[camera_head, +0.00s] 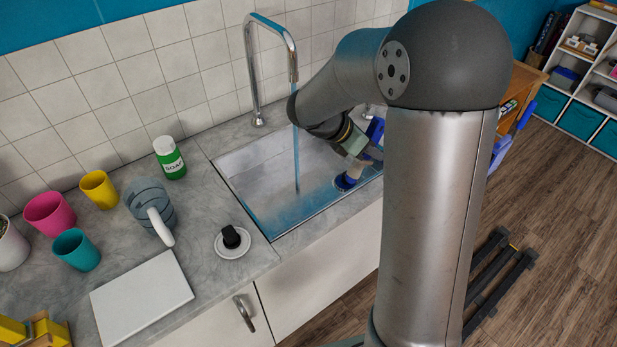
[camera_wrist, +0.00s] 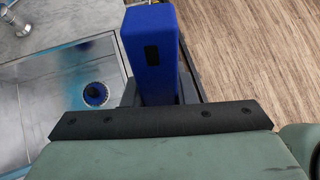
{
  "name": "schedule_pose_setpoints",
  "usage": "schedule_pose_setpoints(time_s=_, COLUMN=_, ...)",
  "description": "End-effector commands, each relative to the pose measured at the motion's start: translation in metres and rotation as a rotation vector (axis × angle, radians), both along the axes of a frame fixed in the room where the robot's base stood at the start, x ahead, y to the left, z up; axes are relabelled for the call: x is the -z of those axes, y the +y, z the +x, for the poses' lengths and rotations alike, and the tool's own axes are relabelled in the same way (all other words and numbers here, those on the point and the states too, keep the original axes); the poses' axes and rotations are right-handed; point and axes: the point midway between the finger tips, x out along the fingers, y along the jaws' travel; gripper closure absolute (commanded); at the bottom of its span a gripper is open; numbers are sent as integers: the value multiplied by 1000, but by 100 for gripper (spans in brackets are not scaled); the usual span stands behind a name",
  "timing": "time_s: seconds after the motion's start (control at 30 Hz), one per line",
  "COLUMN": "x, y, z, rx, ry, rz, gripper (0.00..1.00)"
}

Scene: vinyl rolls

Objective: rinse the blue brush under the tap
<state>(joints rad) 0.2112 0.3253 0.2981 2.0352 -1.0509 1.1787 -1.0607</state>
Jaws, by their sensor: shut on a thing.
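My gripper (camera_head: 362,146) is over the right part of the sink (camera_head: 258,192), partly hidden by my arm. It is shut on the blue brush; the brush's blue block-like handle (camera_wrist: 150,50) stands between the jaws in the wrist view. Blue also shows beside the gripper in the head view. The tap (camera_head: 291,62) is running. Its thin stream (camera_head: 296,150) falls into the sink left of my gripper, apart from it.
A soap bottle (camera_head: 169,158), a jug (camera_head: 150,208), several cups and a white board (camera_head: 141,297) stand or lie on the counter to the left. A small white dish with a black thing (camera_head: 232,241) is near the sink's front left corner. Tiled wall runs behind.

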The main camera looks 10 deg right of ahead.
Motion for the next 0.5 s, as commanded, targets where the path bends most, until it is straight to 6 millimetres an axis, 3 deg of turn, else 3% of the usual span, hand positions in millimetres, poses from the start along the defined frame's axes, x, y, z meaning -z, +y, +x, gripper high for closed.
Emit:
schedule_pose_setpoints(time_s=0.13, x=26, y=-6, z=-32, rx=468, ry=35, rz=199, gripper=97)
schedule_pose_setpoints(time_s=0.27, x=41, y=11, z=-54, rx=870, ry=-9, rz=393, gripper=97)
schedule_pose_setpoints(time_s=0.37, x=51, y=36, z=-62, rx=1158, ry=-97, rz=539, gripper=97)
schedule_pose_setpoints(time_s=0.5, x=54, y=83, z=-60, rx=1517, ry=-292, rz=730, gripper=97)
